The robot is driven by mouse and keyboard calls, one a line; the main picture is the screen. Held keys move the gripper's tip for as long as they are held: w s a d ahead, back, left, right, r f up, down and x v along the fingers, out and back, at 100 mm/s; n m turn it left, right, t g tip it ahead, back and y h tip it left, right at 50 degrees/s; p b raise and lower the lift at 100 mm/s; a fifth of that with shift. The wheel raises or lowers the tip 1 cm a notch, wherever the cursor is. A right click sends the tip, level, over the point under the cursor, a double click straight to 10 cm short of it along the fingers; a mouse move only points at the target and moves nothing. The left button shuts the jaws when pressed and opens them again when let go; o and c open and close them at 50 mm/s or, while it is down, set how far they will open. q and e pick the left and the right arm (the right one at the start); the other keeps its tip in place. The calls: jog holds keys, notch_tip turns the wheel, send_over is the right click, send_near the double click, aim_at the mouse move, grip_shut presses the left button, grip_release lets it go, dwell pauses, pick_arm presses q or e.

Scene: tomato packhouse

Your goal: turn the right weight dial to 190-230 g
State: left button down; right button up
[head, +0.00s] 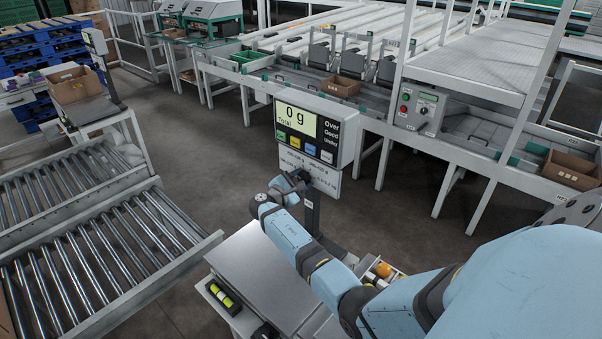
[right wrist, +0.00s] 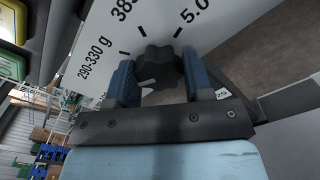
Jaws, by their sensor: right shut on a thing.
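The weigh display (head: 308,128) stands on a post over the scale and reads "0 g Total", with Over, Good and Under beside it. Below it is the white dial plate (head: 326,181) with small printed weight ranges. My right gripper (head: 290,179) is at the plate's left part and hides what it holds there. In the right wrist view, my right gripper (right wrist: 160,76) is shut on a dark lobed dial knob (right wrist: 160,66), a blue finger on each side. Labels "290-330 g" and "5.0" show around it, others cut off. The knob's pointer setting cannot be told. My left gripper is out of view.
The steel scale platform (head: 262,275) is below the display, with a small box of tomatoes (head: 383,271) at its right. Roller conveyors (head: 100,255) lie at the left. A sorting line with a green-buttoned control box (head: 418,107) stands behind. Grey floor is clear between.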

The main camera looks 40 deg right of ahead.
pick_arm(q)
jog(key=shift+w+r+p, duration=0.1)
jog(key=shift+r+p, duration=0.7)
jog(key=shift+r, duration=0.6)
pick_arm(e)
jog(key=shift+n, duration=1.1)
jog(key=shift+f, duration=0.1)
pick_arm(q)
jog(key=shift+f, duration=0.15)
pick_arm(e)
jog(key=o, duration=0.9)
jog(key=shift+a, duration=0.1)
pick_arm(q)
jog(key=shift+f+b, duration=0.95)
pick_arm(e)
jog(key=a, duration=0.9)
jog(key=s+a, duration=0.1)
jog(key=a, duration=0.3)
jog(key=shift+s+a, duration=0.1)
jog(key=shift+a, duration=0.25)
